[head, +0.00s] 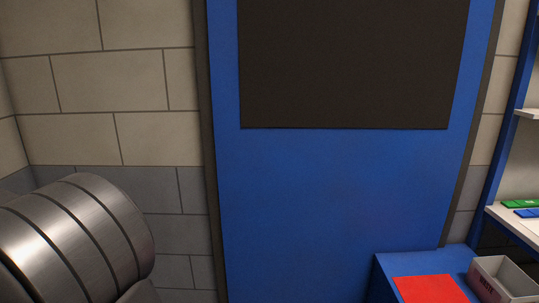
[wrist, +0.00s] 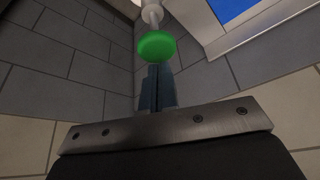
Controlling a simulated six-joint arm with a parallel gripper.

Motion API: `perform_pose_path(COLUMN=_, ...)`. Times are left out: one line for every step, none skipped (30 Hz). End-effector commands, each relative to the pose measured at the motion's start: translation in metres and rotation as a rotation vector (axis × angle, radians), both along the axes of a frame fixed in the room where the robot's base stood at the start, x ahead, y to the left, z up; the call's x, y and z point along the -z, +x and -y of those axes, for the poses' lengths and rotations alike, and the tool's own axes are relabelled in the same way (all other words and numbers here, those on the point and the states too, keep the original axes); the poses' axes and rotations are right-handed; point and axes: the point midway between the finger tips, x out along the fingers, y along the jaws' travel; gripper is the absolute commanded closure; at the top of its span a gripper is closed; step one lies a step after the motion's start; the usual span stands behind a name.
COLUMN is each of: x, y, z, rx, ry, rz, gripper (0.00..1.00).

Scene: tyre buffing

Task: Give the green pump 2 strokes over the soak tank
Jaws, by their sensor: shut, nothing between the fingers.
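In the wrist view my gripper (wrist: 156,72) is shut, its two fingers together with nothing between them. A green round knob (wrist: 157,45), which looks like part of the green pump, is right at the fingertips, in line with them. I cannot tell whether the fingertips touch it. A pale grey stem (wrist: 152,13) runs on from the knob to the top edge of the picture. The rest of the pump is out of view. The soak tank does not show in either view. The head view shows neither the gripper nor the pump.
In the head view a blue door (head: 330,190) with a dark panel (head: 350,60) fills the middle. At the lower right a blue bench (head: 395,265) bears a red mat (head: 430,290) and a grey box (head: 490,284). A shelf (head: 515,228) holds green and blue flat items.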

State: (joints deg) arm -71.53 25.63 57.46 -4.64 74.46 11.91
Motion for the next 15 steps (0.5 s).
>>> perform_pose_path(x=0.0, y=0.0, z=0.0, rx=0.0, ry=0.0, rz=0.0, gripper=1.0)
perform_pose_path(x=0.0, y=0.0, z=0.0, rx=0.0, ry=0.0, rz=0.0, gripper=1.0)
perform_pose_path(x=0.0, y=0.0, z=0.0, rx=0.0, ry=0.0, rz=0.0, gripper=1.0)
perform_pose_path(x=0.0, y=0.0, z=0.0, rx=0.0, ry=0.0, rz=0.0, gripper=1.0)
perform_pose_path(x=0.0, y=0.0, z=0.0, rx=0.0, ry=0.0, rz=0.0, gripper=1.0)
perform_pose_path(x=0.0, y=0.0, z=0.0, rx=0.0, ry=0.0, rz=0.0, gripper=1.0)
perform_pose_path(x=0.0, y=0.0, z=0.0, rx=0.0, ry=0.0, rz=0.0, gripper=1.0)
perform_pose_path(x=0.0002, y=0.0, z=0.0, rx=0.0, ry=0.0, rz=0.0, gripper=1.0)
perform_pose_path(x=0.0007, y=0.0, z=0.0, rx=0.0, ry=0.0, rz=0.0, gripper=1.0)
perform_pose_path(x=0.0013, y=0.0, z=0.0, rx=0.0, ry=0.0, rz=0.0, gripper=1.0)
perform_pose_path(x=0.0021, y=0.0, z=0.0, rx=0.0, ry=0.0, rz=0.0, gripper=1.0)
perform_pose_path(x=0.0034, y=0.0, z=0.0, rx=0.0, ry=0.0, rz=0.0, gripper=1.0)
perform_pose_path(x=0.0044, y=0.0001, z=-0.0001, rx=0.0, ry=0.0, rz=0.0, gripper=1.0)
perform_pose_path(x=0.0056, y=0.0, z=-0.0001, rx=0.0, ry=0.0, rz=0.0, gripper=1.0)
perform_pose_path(x=0.0071, y=0.0, z=-0.0001, rx=0.0, ry=0.0, rz=0.0, gripper=1.0)
